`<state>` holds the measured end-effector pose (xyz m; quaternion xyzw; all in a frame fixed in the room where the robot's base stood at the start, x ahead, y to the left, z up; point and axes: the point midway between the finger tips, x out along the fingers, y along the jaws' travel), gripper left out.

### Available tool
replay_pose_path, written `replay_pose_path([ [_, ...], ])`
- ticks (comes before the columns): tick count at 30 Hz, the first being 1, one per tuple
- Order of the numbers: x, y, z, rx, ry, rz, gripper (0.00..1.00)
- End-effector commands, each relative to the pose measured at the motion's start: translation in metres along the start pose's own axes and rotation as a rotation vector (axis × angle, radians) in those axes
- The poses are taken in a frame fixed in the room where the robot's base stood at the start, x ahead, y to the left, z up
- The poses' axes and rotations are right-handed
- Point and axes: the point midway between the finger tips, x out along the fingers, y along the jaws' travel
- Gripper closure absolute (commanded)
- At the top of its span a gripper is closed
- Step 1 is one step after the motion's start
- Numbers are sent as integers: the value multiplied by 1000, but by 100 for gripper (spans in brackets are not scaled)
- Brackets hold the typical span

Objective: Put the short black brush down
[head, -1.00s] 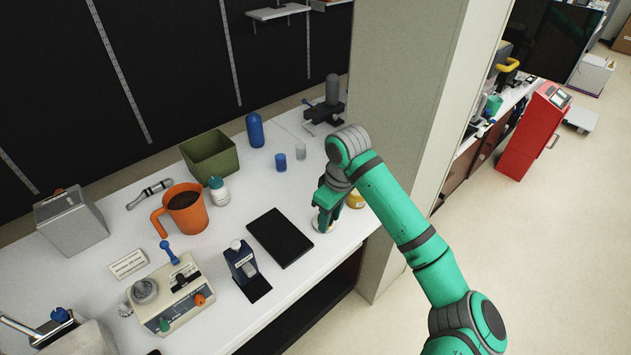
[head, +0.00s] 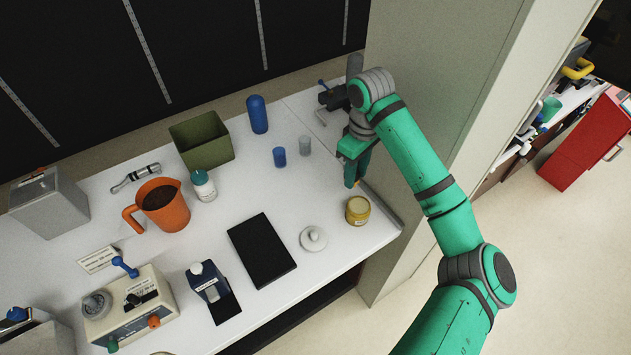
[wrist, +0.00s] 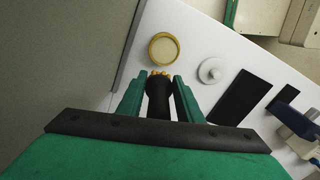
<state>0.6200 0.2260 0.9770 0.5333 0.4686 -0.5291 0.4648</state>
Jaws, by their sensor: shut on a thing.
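My gripper (head: 352,178) is over the right end of the white counter, near the pale pillar. In the wrist view my gripper (wrist: 158,88) is shut on the short black brush (wrist: 158,104), whose dark body sits between the two green fingers with yellowish tips at its far end. In the head view the brush is mostly hidden by the gripper. I cannot tell whether the brush touches the counter.
A white round lid with a knob (head: 313,238) and a black flat pad (head: 262,250) lie left of the jar. Bare counter (head: 325,190) lies left of the gripper.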

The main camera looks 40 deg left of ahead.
Motion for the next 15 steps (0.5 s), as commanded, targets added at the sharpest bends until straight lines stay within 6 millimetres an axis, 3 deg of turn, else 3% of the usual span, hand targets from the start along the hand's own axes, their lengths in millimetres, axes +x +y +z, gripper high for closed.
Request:
replay_pose_path([
  [13, 40, -21, -86, -3, -2, 0, 97],
  [15, 53, -23, -95, -1, -2, -2, 97],
])
